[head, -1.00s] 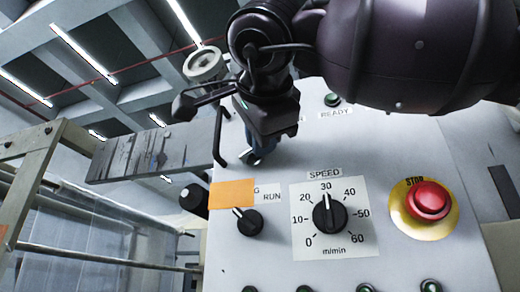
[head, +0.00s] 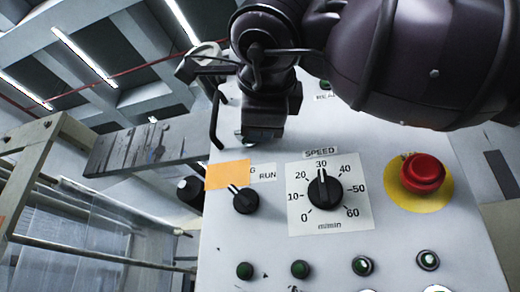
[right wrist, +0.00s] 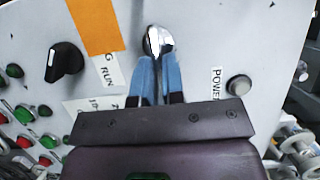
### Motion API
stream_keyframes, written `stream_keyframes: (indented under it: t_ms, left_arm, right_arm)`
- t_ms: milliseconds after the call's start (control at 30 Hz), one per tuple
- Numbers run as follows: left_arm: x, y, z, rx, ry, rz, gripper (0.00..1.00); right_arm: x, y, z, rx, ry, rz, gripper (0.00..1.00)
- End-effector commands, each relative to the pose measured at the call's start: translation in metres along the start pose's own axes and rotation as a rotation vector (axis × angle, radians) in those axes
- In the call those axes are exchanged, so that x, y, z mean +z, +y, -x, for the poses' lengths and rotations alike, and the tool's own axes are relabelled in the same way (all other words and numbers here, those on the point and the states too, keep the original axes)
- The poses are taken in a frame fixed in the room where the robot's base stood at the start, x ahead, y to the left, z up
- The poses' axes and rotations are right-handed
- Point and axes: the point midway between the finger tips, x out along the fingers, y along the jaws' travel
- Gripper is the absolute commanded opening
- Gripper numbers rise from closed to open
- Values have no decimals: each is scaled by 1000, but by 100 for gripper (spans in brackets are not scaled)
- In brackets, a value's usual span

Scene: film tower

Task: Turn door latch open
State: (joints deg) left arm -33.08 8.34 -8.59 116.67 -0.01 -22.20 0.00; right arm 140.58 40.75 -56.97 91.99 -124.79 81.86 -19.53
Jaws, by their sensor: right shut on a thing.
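The door latch (right wrist: 155,40) is a small shiny chrome piece on the pale grey panel face, near the top middle of the right wrist view. My right gripper (right wrist: 158,66) has two blue fingers close together, shut on the latch's near end. In the head view my right gripper (head: 262,136) points down at the panel's upper left, and its body hides most or all of the latch. My left gripper is in no frame.
The control panel (head: 275,240) carries a RUN knob (head: 245,201), a speed dial (head: 325,190) and a red stop button (head: 422,173). An orange label (head: 227,175) sits below the gripper. A black handle (head: 215,122) stands at the panel's left edge.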

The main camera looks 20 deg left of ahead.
Motion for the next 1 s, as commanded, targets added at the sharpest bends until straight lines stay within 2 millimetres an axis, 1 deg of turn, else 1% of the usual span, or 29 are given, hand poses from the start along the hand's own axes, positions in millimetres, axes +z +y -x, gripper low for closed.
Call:
stream_keyframes:
  t_ms: [333, 367, 500, 833, 933, 1000]
  left_arm:
    - [5, 0, 1, -1, -10, 0, 43]
    - [5, 0, 1, -1, -11, 0, 43]
    - [6, 0, 0, -1, -13, 0, 43]
    - [7, 0, 0, -1, -14, 0, 43]
    - [7, 0, 0, -1, -14, 0, 43]
    - [7, 0, 0, -1, -14, 0, 43]
  right_arm:
    - [0, 1, 0, 2, 0, -1, 0]
    - [0, 1, 0, 2, 0, -1, 14]
    - [0, 1, 0, 1, 0, -1, 35]
    - [0, 0, 3, 0, -1, -1, 35]
    - [0, 0, 12, -2, -2, 0, 35]
    - [0, 0, 21, -2, -2, 0, 35]
